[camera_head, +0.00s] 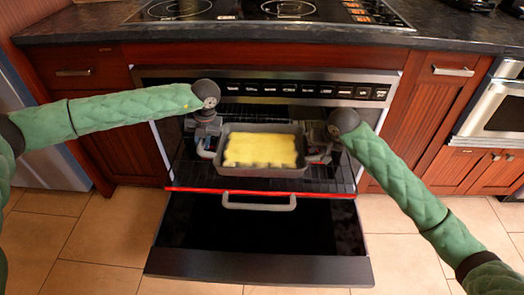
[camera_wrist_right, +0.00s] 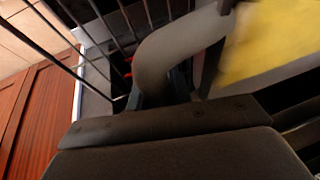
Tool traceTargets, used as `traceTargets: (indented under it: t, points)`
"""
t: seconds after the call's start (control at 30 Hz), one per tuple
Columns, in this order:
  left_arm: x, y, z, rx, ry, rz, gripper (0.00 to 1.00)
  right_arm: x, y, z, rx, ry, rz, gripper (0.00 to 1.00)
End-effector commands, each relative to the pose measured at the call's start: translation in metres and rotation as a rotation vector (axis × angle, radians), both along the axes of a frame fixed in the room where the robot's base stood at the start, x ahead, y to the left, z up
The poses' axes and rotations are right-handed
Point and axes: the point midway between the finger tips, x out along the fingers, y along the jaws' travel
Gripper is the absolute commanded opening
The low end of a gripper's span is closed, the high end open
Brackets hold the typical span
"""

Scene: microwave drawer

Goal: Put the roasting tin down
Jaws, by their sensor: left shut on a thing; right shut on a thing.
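The roasting tin (camera_head: 262,172) is grey and rectangular, with a flat yellow filling (camera_head: 260,150). It is level at the front of the oven opening, over a dark wire rack (camera_head: 338,178). I cannot tell whether it touches the rack. My left gripper (camera_head: 207,147) is shut on the tin's left handle. My right gripper (camera_head: 322,148) is shut on its right handle. In the right wrist view, the grey curved handle (camera_wrist_right: 178,50) runs into my right gripper (camera_wrist_right: 160,92), with the yellow filling at upper right. The fingertips are partly hidden.
The oven (camera_head: 310,90) has a black control strip above its opening. Red-brown cabinets (camera_head: 430,115) flank the oven. A black hob (camera_head: 270,9) is on the counter. Tiled floor is clear on both sides.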

Motion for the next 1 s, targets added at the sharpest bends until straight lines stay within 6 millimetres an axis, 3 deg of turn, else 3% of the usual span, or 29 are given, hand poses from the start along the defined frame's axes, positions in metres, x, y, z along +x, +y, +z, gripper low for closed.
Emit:
traceTargets:
  t: [0.37, 1.0]
  points:
    - [0.001, 0.002, -0.002, 0.002, -0.002, 0.003, 0.00, 0.001, -0.002, -0.002, -0.001, -0.003, -0.002, 0.00]
    - [0.001, 0.002, -0.023, 0.002, -0.002, 0.003, 0.00, 0.001, -0.002, -0.023, -0.001, -0.003, -0.002, 0.00]
